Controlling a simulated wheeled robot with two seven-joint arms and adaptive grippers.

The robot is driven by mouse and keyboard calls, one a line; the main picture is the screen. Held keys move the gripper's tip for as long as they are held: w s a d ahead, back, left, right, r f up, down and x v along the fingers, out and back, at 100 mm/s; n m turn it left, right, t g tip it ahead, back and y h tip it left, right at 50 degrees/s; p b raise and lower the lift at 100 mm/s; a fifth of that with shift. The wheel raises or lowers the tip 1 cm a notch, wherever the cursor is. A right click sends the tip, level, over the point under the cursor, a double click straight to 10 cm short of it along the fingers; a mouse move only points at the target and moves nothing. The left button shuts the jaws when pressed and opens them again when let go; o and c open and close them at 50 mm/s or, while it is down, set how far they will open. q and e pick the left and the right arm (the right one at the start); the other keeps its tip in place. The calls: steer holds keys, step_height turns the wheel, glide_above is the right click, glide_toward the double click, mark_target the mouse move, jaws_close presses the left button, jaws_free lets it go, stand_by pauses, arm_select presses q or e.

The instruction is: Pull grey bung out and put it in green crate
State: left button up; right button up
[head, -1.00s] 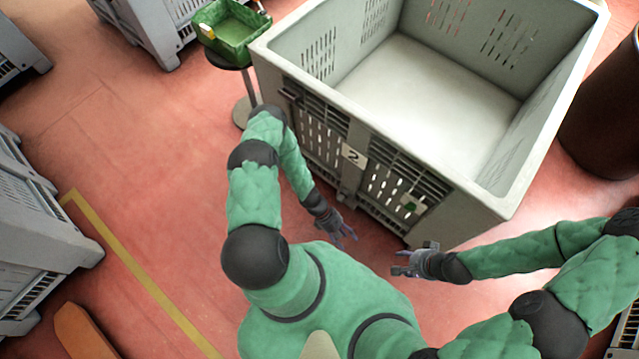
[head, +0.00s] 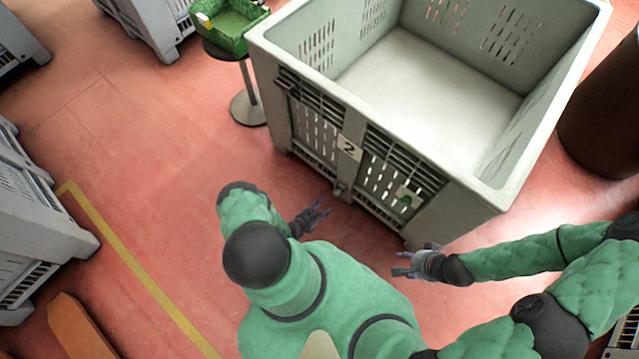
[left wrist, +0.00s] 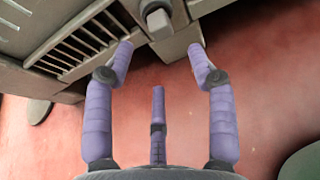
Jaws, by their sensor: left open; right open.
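The grey bung (left wrist: 158,22) sits in a fitting at the bottom of the big grey bin, at the top of the left wrist view. In the head view the bung (head: 338,189) is a small grey knob low on the bin's front. My left gripper (head: 318,214) is open and empty, just short of the bung; in the left wrist view its spread fingers (left wrist: 160,52) point towards it, apart from it. The green crate (head: 228,40) stands on a small round dark stand at the bin's far left corner. My right gripper (head: 405,262) is open and empty.
The large grey bin (head: 470,180), marked 2, has slotted walls and an open, empty top. A dark brown barrel (head: 605,120) stands right of it. Other grey bins line the left. The red floor between my left arm and the stand (head: 248,108) is clear.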

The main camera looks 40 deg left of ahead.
mark_target(335, 195)
arm_select(q)
steer(key=b+x, duration=0.3)
steer(key=x, duration=0.5)
steer(key=shift+w+d+f, duration=0.1)
steer(key=shift+w+f, duration=0.05)
steer(key=shift+w, duration=0.15)
steer(key=c, duration=1)
